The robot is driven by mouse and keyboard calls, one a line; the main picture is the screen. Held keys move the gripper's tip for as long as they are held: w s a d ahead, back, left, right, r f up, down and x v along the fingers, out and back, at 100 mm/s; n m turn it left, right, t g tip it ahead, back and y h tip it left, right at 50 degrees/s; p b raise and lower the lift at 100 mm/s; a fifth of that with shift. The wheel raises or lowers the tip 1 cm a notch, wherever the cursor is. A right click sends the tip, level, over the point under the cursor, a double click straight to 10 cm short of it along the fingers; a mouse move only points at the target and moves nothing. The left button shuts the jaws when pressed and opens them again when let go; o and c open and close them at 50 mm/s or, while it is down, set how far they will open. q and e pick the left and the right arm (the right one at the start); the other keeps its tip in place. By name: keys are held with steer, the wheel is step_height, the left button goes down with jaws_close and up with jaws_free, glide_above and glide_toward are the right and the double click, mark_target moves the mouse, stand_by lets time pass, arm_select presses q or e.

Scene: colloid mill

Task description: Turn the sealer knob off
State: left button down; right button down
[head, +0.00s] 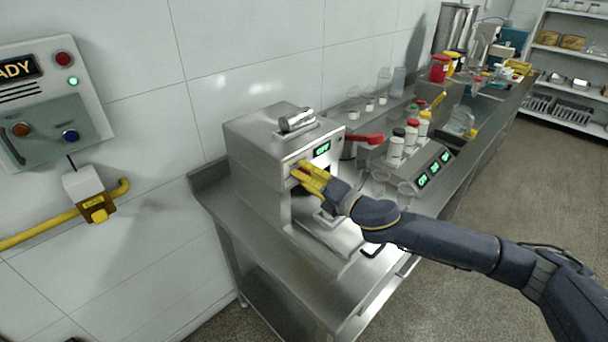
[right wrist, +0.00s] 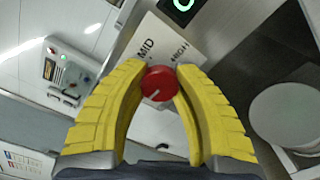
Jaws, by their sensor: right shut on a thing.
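The sealer (head: 262,150) is a steel box-shaped machine on the near end of the counter, with a small green display on its front. Its red knob (right wrist: 158,84) has a white pointer mark and sits on a plate printed MID and HIGH. The pointer is aimed toward the lower left of the right wrist view. My right gripper (head: 303,172) has its yellow fingers on either side of the knob and is shut on it; the fingers mostly hide the knob in the head view. My left gripper is not in view.
A metal canister (head: 297,120) lies on top of the sealer. A scale unit (head: 424,172) with green displays and bottles stands to the right, with a red-handled item (head: 362,139) between. A control panel (head: 50,105) and yellow pipe (head: 45,229) are on the left wall.

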steer(key=shift+w+d+r, duration=0.1)
steer(key=shift+w+d, duration=0.05)
steer(key=c, duration=0.9)
jaws_free()
steer(key=v, duration=1.2)
